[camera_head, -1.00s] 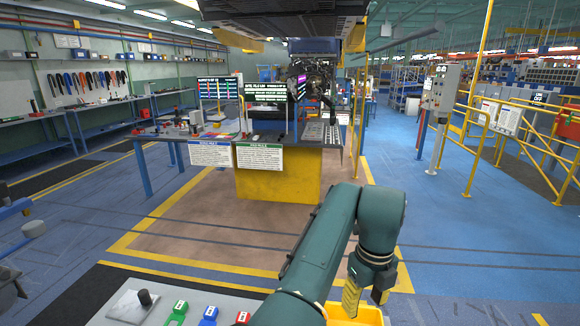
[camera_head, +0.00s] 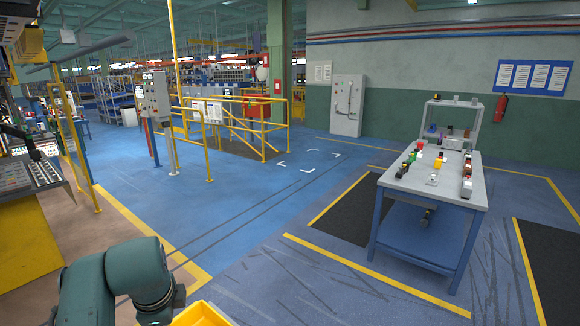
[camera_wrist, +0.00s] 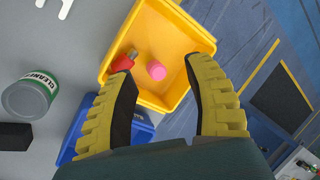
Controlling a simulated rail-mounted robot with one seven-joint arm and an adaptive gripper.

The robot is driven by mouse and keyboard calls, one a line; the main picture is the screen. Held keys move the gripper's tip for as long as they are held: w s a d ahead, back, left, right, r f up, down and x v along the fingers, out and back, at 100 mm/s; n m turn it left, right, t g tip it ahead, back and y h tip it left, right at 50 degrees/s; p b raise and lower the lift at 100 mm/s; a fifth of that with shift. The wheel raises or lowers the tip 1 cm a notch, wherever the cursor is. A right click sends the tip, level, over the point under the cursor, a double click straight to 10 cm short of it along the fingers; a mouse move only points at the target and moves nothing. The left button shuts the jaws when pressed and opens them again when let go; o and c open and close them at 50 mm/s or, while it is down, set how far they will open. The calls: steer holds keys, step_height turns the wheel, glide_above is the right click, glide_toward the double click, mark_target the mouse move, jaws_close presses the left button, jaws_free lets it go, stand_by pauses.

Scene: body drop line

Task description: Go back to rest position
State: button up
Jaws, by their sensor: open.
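My gripper (camera_wrist: 163,68) is open in the wrist view, with its two yellow ribbed fingers apart and nothing between them. It is above a yellow bin (camera_wrist: 192,32). A red object (camera_wrist: 123,62) and a pink cylinder (camera_wrist: 156,70) show inside the bin, beyond and between the fingertips. In the head view, my dark green arm comes up at the lower left, and part of the yellow bin (camera_head: 205,316) shows at the bottom edge. The fingers are mostly hidden there.
A blue bin (camera_wrist: 68,150) and a green-labelled cleaner can (camera_wrist: 30,95) are left of the gripper in the wrist view. A white-topped table (camera_head: 410,181) with small parts stands at the right. Yellow railings (camera_head: 262,130) stand farther back. Open blue floor (camera_head: 225,215) lies between.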

steer(key=w+d+r+n+t, duration=0.1)
steer(key=w+d+n+t, duration=0.15)
steer(key=d, duration=0.55)
steer(key=w+d+n+t, duration=0.2)
steer(key=d+n+t, duration=0.2)
steer(key=d, duration=0.4)
steer(key=s+d+r+n+t+h, duration=0.1)
steer(key=s+d+r+n+t, duration=0.25)
steer(key=s+d+r, duration=0.35)
steer(key=s+d+r+n+t+h, duration=0.1)
steer(key=s+d+r+n+t, duration=0.25)
steer(key=s+d, duration=0.45)
steer(key=s+d+r+t, duration=0.1)
steer(key=s+r+t, duration=0.25)
steer(key=r, duration=0.45)
steer(key=s+d+r+t, duration=0.2)
steer(key=s+r, duration=0.2)
steer(key=r, duration=0.4)
step_height(320, 180, up, 37)
steer(key=p, duration=3.8)
steer(key=shift+w+a+n, duration=0.25)
steer(key=shift+w+n, duration=0.1)
steer(key=shift+w, duration=0.1)
